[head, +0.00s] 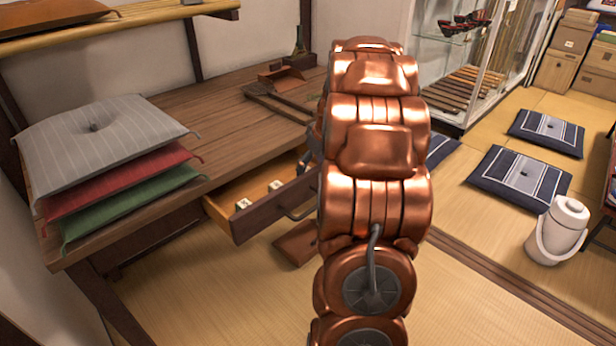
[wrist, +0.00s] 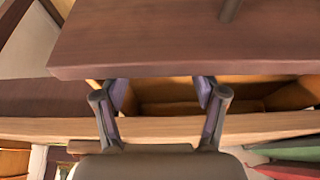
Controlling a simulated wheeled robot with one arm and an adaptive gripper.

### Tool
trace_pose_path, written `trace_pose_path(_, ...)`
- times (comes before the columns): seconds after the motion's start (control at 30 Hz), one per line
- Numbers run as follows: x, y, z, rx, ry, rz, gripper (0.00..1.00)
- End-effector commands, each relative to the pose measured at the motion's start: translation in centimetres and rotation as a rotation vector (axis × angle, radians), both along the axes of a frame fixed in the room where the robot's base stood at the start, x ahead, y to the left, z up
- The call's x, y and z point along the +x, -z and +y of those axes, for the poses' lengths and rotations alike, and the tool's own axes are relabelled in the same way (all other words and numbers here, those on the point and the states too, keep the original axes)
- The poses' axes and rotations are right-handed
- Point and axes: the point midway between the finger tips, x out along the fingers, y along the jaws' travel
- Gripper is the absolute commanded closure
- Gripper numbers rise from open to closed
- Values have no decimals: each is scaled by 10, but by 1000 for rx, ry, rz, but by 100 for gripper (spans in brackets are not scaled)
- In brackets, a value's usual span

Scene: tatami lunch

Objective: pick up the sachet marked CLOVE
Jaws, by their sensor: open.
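An open drawer (head: 262,214) under the wooden bench holds two small pale packets in the head view, one near packet (head: 243,204) and one farther packet (head: 275,186). Their markings are too small to read, so I cannot tell which is CLOVE. In the wrist view my gripper (wrist: 161,88) is open, its two fingers apart with nothing seen between them. The fingertips are at the opening beside the drawer's dark front panel (wrist: 190,42). No packet shows in the wrist view. In the head view my arm hides most of the gripper and the drawer's right part.
The wooden bench (head: 185,125) carries stacked grey, red and green cushions (head: 95,130) at left and dark long-handled tools (head: 275,105) at the back. Blue cushions (head: 515,180) and a white pot (head: 558,230) are on the tatami floor at right.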

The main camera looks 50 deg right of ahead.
Motion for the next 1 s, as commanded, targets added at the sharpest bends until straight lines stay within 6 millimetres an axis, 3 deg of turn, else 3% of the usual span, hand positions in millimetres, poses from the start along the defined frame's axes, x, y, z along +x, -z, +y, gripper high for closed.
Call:
trace_pose_path(0.03, 1, 12, 1, 4, 1, 3, 29)
trace_pose_path(0.2, 8, 28, 1, 5, 0, 2, 29)
trace_pose_path(0.53, 11, 31, 1, 2, 0, 1, 30)
trace_pose_path(1.0, 11, 30, 1, 2, 0, 0, 77)
